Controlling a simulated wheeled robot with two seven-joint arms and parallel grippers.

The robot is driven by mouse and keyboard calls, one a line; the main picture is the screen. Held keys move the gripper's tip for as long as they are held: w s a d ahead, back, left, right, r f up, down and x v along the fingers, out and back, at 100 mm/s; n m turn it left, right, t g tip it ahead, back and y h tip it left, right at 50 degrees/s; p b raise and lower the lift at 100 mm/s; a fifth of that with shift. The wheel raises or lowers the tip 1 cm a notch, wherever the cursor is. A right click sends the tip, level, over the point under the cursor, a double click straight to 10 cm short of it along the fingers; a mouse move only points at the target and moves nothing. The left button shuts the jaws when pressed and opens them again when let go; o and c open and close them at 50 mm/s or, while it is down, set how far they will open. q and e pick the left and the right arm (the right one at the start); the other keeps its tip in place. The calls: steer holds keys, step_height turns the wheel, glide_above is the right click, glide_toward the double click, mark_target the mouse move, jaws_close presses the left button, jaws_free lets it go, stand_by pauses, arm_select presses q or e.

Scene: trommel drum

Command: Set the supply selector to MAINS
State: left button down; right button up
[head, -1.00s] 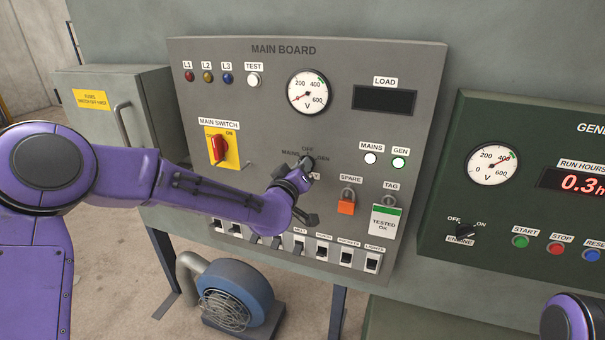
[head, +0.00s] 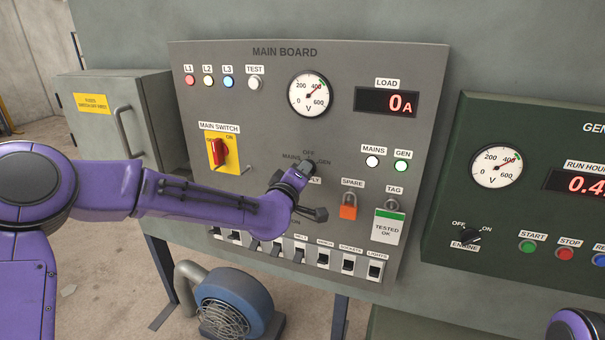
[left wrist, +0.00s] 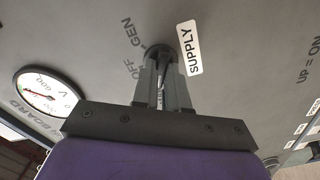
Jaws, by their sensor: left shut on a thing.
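The supply selector (left wrist: 164,66) is a dark knob in the middle of the main board, with OFF above it, MAINS to its left and GEN to its right. My left gripper (head: 306,167) is at the knob and shut on it; the left wrist view shows its two grey fingers on either side of the knob. The fingers hide much of the knob, so I cannot tell for sure which mark it points to. My right gripper is out of view.
The red main switch (head: 218,152) on its yellow plate is left of my gripper. An orange padlock (head: 348,207) and a TESTED OK tag (head: 388,226) hang to the right. A row of breakers (head: 323,256) is below. The green generator panel (head: 450,200) stands further right.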

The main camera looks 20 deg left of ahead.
arm_select(q)
steer(key=c, duration=1.2)
jaws_free()
steer(key=shift+o, duration=0.2)
steer(key=s+b, duration=0.2)
steer(key=s, duration=0.8)
steer(key=shift+s+a+b, duration=0.2)
steer(key=shift+s+b, duration=0.1)
steer(key=shift+b, duration=0.05)
steer(key=shift+a+f, duration=0.1)
